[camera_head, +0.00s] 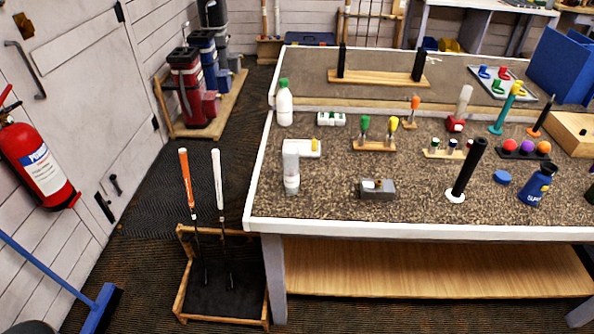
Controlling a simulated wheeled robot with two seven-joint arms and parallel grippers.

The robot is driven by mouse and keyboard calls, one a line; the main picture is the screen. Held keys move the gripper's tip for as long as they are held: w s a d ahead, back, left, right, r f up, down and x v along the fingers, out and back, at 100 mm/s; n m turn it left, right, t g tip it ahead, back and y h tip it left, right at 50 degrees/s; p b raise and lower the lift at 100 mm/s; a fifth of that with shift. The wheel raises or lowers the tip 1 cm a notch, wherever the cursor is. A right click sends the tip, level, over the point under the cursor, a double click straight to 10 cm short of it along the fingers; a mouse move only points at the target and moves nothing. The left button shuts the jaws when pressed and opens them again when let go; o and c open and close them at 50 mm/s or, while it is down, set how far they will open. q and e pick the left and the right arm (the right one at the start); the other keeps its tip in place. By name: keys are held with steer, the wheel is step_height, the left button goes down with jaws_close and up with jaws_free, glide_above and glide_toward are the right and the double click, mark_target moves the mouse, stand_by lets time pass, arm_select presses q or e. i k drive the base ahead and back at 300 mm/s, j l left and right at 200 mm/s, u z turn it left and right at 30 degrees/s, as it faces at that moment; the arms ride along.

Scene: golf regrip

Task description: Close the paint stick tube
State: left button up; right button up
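No thing in view can be told for sure as the paint stick tube. A small pale rack (430,154) right of the table's middle holds several short upright sticks (451,146), too small to tell whether they are capped. A dark tube (470,166) stands tilted on a round white base (455,196) near the front. A flat blue disc (502,177) lies to its right, beside a blue bottle (536,188) with a dark top. Neither of my grippers is in view.
The workbench (330,228) has a white front edge. It also holds a white bottle (284,106), a grey metal block (378,192) and a tool stand (374,146). A club rack (228,318) stands at its left front.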

mark_target(291, 151)
steer(key=i+l+z, duration=0.65)
steer(key=i+l, duration=0.2)
steer(key=i, duration=0.15)
